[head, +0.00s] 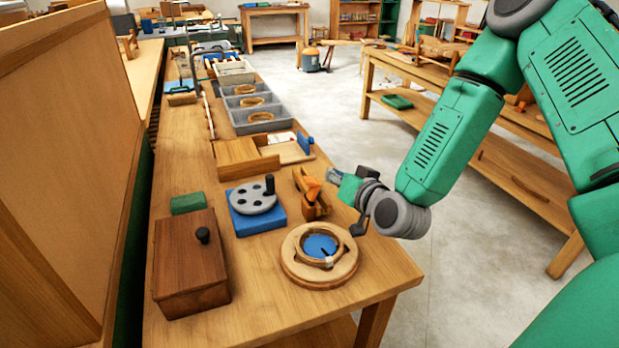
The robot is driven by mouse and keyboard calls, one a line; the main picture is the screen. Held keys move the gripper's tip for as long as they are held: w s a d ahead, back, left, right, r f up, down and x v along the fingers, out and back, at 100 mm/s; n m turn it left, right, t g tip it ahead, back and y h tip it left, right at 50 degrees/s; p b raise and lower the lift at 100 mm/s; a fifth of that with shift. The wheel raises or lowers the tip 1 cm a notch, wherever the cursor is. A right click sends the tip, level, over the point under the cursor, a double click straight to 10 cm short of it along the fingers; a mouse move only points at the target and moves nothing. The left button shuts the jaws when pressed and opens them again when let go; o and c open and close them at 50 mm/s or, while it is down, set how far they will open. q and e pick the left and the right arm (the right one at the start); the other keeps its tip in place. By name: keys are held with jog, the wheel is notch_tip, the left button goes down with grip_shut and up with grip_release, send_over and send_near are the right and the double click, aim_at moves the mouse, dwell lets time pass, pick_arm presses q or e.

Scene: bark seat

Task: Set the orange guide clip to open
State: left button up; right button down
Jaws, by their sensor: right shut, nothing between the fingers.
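The orange guide clip (312,188) is a small tilted orange piece on a brown wooden block (318,207) on the workbench. It stands between the blue-based crank wheel and my right arm. My right gripper (335,175) is just to the right of the clip, shut and empty, with its tip pointing left towards it. I cannot tell whether it touches the clip. The clip's far side and its exact setting are hard to make out at this size. My left gripper is not in view.
A round wooden ring fixture (290,268) with a blue centre is in front of the clip. A grey wheel with a black knob (250,196) is left of it, and a dark wooden box (188,268) further left. Behind are a wooden tray (240,155) and grey bins (275,122).

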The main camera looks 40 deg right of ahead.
send_over(318, 183)
notch_tip(318, 183, down, 2)
jog(key=shift+s+f, duration=0.1)
jog(key=shift+f, duration=0.15)
jog(key=a+f, duration=0.2)
jog(key=f, duration=0.1)
jog(key=shift+a+b, duration=0.2)
jog(key=shift+b, duration=0.15)
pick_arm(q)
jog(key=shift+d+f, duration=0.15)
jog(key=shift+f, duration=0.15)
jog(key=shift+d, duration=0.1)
pick_arm(e)
jog(key=shift+d, duration=0.2)
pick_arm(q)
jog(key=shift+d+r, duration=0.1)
